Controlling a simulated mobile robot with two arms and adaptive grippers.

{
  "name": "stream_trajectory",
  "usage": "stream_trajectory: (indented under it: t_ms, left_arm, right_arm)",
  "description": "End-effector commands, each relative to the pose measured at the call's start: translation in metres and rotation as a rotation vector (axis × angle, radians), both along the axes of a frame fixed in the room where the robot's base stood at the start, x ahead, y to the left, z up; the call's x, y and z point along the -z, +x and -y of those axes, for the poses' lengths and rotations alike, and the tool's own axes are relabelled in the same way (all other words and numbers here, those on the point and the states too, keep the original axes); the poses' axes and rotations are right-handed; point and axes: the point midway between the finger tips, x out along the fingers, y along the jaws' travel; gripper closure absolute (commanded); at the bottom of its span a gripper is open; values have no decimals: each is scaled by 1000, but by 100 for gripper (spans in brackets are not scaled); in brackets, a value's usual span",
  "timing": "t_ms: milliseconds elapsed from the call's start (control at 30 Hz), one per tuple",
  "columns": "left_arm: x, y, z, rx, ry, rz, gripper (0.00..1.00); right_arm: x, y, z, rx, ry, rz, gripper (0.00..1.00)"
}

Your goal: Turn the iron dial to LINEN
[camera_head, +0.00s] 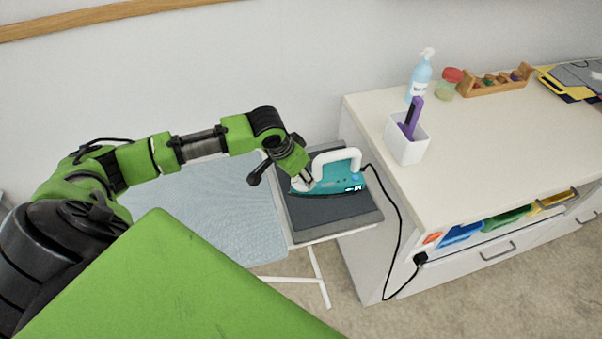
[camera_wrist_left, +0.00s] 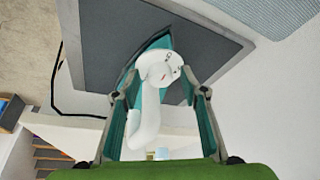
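The teal iron (camera_head: 340,180) with a white looped handle (camera_head: 335,157) rests on a dark grey pad (camera_head: 330,212) at the right end of the ironing board. My left gripper (camera_head: 303,181) is at the left end of the iron. In the left wrist view the gripper (camera_wrist_left: 160,93) is open, its fingers on either side of the white handle (camera_wrist_left: 147,125) and the round white dial (camera_wrist_left: 162,68). The dial carries small dark marks and a red mark, too small to read. I see no clear grip on the dial. My right gripper is not in view.
The light blue ironing board (camera_head: 215,205) lies left of the pad. A white cabinet (camera_head: 465,155) stands close on the right, with a white cup (camera_head: 407,142) and a spray bottle (camera_head: 420,78) on top. A black cord (camera_head: 398,225) runs from the iron to the cabinet's front.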

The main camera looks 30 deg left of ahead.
Motion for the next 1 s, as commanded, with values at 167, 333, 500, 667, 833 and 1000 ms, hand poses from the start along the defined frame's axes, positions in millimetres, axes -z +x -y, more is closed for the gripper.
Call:
stream_trajectory:
  t_ms: [167,333,500,667,833,1000]
  left_arm:
    - [0,0,0,0,0,0,60]
    - [0,0,0,0,0,0,99]
    - [0,0,0,2,0,0,99]
    - [-1,0,-1,26,1,0,99]
    - [-3,0,-2,97,0,-1,99]
    - [-4,1,-3,222,-1,-1,99]
  right_arm:
    - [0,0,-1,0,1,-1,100]
    - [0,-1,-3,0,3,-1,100]
    - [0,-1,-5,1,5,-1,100]
    - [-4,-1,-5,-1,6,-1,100]
    - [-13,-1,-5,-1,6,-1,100]
    - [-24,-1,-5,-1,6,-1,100]
